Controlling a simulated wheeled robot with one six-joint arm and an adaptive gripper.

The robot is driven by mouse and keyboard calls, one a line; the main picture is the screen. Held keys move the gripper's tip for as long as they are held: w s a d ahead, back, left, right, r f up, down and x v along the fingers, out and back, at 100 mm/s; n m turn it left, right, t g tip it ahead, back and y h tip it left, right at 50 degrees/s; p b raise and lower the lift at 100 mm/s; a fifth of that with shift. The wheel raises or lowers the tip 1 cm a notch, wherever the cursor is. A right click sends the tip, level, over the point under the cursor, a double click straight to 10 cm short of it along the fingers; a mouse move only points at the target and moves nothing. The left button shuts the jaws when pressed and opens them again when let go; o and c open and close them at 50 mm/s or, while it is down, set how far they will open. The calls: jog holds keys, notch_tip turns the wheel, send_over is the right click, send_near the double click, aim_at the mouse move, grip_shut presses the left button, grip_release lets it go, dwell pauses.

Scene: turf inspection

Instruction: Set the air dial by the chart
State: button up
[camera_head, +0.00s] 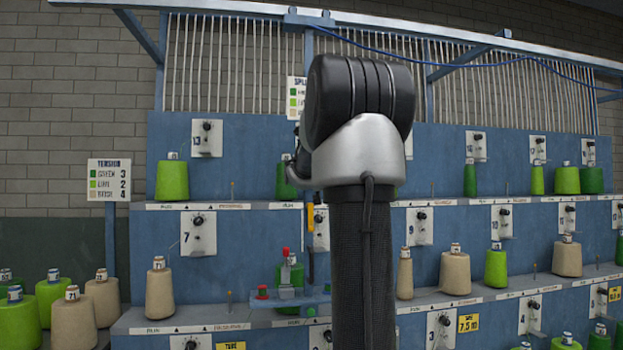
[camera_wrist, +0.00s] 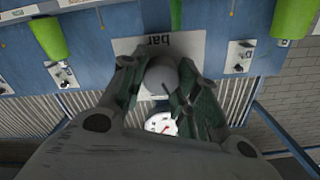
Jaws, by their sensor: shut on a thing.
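In the wrist view, my gripper (camera_wrist: 160,88) is shut on a round grey knob (camera_wrist: 162,75), the air dial, with a finger on either side. The white plate (camera_wrist: 124,46) behind it reads "bar", upside down. A small round gauge (camera_wrist: 160,123) with a white face and red needle shows between the fingers; its numbers are too small to read. In the head view my own arm hides the gripper and the dial. A white chart (camera_head: 296,98) with coloured rows, its heading starting "SPL", is partly covered by my arm; its values are hidden.
A tension chart (camera_head: 109,180) stands at the left. The blue rack (camera_head: 260,160) carries several green and beige yarn cones and small numbered dial plates (camera_head: 198,233). A red-topped device (camera_head: 287,270) sits on a lower bracket. Lime cones (camera_wrist: 48,38) flank the gripper, apart from it.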

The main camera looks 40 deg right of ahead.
jog(key=o, duration=1)
jog(key=v, duration=1.2)
jog(key=shift+f, duration=0.1)
